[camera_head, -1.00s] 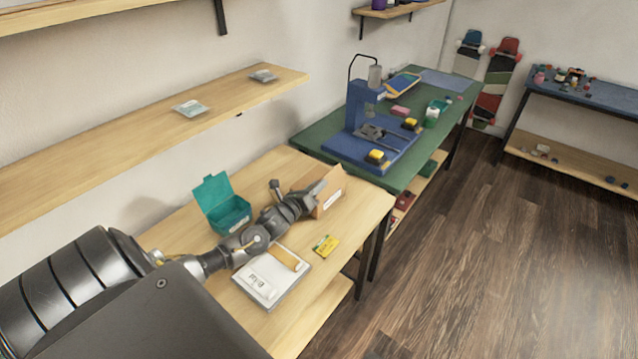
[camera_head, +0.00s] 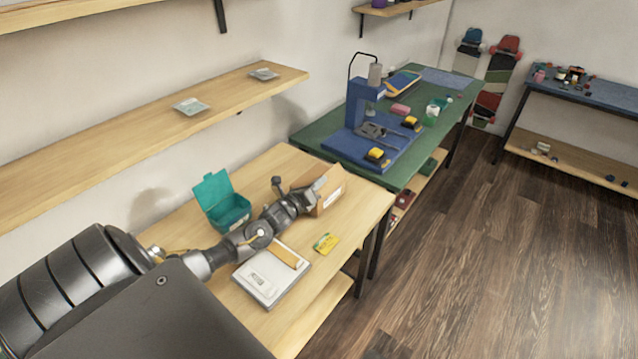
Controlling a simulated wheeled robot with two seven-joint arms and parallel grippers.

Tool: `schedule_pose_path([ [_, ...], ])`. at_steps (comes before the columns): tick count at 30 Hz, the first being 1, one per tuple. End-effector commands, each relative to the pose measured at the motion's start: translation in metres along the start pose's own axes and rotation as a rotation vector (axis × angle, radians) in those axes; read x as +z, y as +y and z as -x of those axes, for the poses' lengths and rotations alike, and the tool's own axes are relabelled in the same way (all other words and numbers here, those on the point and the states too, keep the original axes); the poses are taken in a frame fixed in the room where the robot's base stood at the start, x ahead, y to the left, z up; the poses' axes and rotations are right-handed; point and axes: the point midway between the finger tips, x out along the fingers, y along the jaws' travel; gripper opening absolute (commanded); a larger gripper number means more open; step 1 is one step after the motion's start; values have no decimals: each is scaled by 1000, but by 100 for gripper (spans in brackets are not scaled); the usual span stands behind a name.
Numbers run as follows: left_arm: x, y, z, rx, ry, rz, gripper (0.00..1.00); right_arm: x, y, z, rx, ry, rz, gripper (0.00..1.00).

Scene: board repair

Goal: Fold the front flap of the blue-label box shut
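A brown cardboard box (camera_head: 331,194) stands near the far right end of the wooden table, with a pale label on its side facing me. The label is too small to tell its colour for certain. My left gripper (camera_head: 314,193) is at the left side of the box, very close to it or touching it. My arm and gripper hide the box's left and front part, so I cannot see how its front flap stands. The fingers are too small and overlapped to tell whether they are open. My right gripper is not in view.
A teal open-lidded box (camera_head: 226,209) stands left of my arm. A white tray-like case (camera_head: 268,283) and a yellow packet (camera_head: 326,243) lie in front. A green table (camera_head: 318,141) with a blue press (camera_head: 361,110) adjoins behind.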

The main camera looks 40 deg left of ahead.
Motion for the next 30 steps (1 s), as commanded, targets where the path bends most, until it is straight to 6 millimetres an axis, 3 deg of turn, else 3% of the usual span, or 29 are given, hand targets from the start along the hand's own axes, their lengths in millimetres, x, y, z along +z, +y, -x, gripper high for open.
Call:
schedule_pose_path([
  [10, -4, 19, 0, 1, -1, 381, 0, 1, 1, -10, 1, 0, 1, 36],
  [21, -4, 20, 0, 0, 0, 422, 0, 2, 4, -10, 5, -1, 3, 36],
  [26, -4, 20, 0, 0, 0, 421, 22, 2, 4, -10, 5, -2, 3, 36],
  [30, -4, 21, 0, 2, 1, 421, 25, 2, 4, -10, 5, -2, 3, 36],
])
